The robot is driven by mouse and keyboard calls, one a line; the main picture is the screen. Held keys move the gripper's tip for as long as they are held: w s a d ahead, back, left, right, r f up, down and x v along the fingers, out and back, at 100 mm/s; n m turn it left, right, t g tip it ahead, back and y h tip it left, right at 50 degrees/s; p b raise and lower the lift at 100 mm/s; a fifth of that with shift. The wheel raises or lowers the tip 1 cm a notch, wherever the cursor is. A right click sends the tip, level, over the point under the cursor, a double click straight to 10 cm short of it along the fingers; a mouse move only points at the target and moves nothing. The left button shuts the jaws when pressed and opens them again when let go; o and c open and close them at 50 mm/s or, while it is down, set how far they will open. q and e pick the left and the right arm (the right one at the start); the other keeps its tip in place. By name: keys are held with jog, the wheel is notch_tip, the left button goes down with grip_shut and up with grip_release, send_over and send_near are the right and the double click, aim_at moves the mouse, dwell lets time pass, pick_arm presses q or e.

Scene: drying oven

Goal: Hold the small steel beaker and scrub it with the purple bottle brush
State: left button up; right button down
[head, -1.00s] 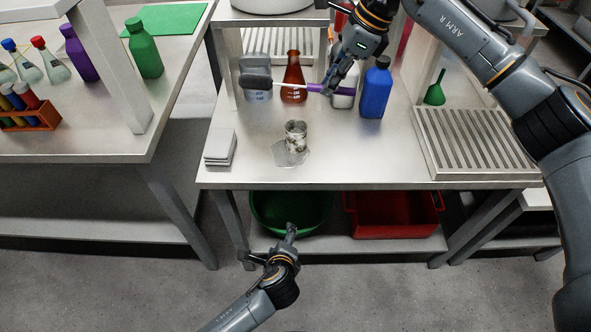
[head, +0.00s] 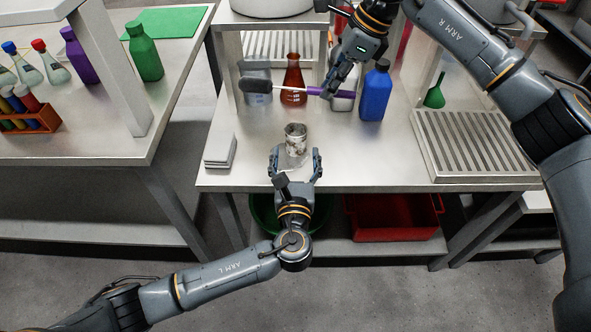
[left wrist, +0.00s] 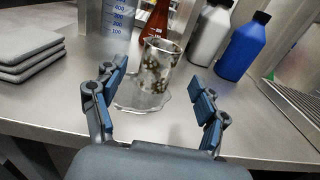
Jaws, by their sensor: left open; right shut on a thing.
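The small steel beaker (head: 296,139) stands upright on the steel table, with dark stains on its wall. It also shows in the left wrist view (left wrist: 158,66), in a wet puddle (left wrist: 143,98). My left gripper (head: 296,164) is open and empty in front of the beaker, its fingers spread to either side and not touching it; they also show in the left wrist view (left wrist: 160,105). My right gripper (head: 338,84) is shut on the purple handle of the bottle brush (head: 290,88), held level above the table behind the beaker. The brush's dark head (head: 256,84) points left.
A stack of grey pads (head: 220,150) lies left of the beaker. A red-brown flask (head: 293,80), a clear beaker (left wrist: 122,20), a white bottle (left wrist: 211,32) and a blue bottle (head: 375,92) stand behind. A slatted rack (head: 470,145) is at right.

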aim_at(296, 143)
pick_arm(q)
jog(key=w, duration=0.7)
jog(key=c, duration=1.4)
dwell(0.4)
